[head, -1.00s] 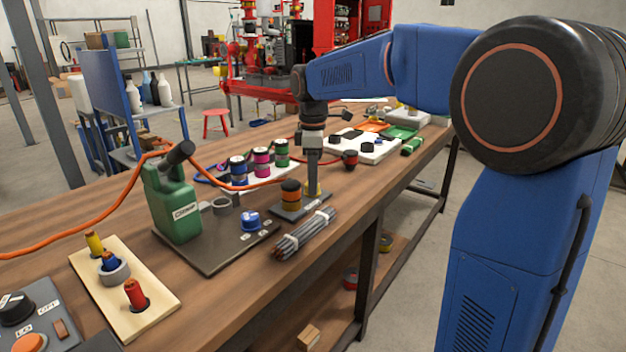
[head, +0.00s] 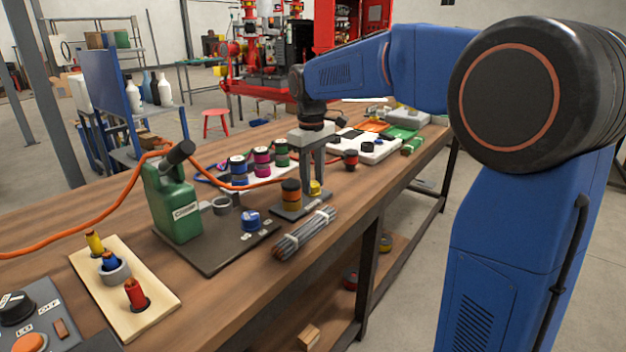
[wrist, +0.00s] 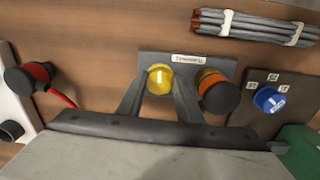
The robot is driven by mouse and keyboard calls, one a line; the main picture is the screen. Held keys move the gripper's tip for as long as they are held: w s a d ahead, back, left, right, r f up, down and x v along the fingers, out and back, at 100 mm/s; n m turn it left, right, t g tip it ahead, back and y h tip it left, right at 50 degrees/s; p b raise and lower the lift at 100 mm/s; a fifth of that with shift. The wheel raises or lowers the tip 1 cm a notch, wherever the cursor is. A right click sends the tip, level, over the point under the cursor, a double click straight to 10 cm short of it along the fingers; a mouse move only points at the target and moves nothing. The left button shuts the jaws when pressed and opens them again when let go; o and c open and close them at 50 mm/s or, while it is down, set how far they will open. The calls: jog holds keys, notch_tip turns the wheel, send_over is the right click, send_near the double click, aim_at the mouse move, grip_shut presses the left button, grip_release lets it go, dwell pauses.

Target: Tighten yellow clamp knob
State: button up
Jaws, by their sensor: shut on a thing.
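The yellow clamp knob (wrist: 160,79) sits on a dark labelled plate (wrist: 218,66) in the wrist view. My gripper (wrist: 159,84) is shut on it, with one finger on each side. In the head view the yellow knob (head: 315,188) shows low between the fingers of my gripper (head: 313,185), which points down at the plate (head: 284,211). An orange-banded black cylinder (wrist: 217,92) stands on the same plate beside the knob, close to one finger. It also shows in the head view (head: 291,194).
A bundle of grey rods (head: 305,234) lies in front of the plate. A red-and-black part (head: 351,160) stands to the right. An orange hose crosses behind.

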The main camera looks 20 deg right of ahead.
jog(key=m, duration=0.5)
jog(key=shift+a+m, duration=0.1)
jog(key=shift+m, duration=2.3)
jog(key=o, duration=1)
jog(key=shift+o, duration=0.2)
jog(key=shift+r, duration=0.15)
notch_tip(320, 180, up, 17)
jog(key=shift+a, duration=0.2)
